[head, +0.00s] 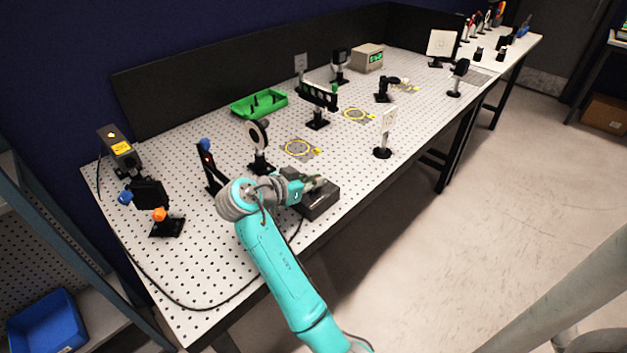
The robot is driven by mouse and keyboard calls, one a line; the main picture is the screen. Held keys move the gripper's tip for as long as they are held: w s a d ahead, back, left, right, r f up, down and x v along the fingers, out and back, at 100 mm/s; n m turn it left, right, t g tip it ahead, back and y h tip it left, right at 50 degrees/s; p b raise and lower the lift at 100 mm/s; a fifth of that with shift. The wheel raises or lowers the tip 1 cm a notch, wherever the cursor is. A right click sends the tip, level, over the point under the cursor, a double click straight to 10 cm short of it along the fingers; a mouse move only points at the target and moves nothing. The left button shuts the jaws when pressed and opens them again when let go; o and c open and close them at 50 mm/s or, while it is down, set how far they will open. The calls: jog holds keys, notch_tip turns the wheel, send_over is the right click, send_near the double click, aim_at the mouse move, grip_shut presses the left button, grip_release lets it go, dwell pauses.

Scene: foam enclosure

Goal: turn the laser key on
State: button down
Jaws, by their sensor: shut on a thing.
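My gripper (317,184) is at the near edge of the perforated optical table (215,285), low over a dark control box (320,206). It is shut on the laser key at the box; the key itself is too small and too covered by the fingers to see, so its turn angle cannot be told. The laser (120,150), a dark housing with a yellow warning label, stands at the table's left end. A black cable runs from the box along the near edge toward the left.
A round mount (258,138) and a dark post with a blue knob (207,165) stand close behind my wrist. A white card on a stand (387,133) is to the right. A green tray (259,104) lies farther back. Open floor (480,230) lies right of the table.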

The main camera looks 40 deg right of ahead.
jog(key=shift+f, duration=0.15)
jog(key=c, duration=1.3)
grip_release()
jog(key=shift+o, duration=0.2)
jog(key=v, duration=1.2)
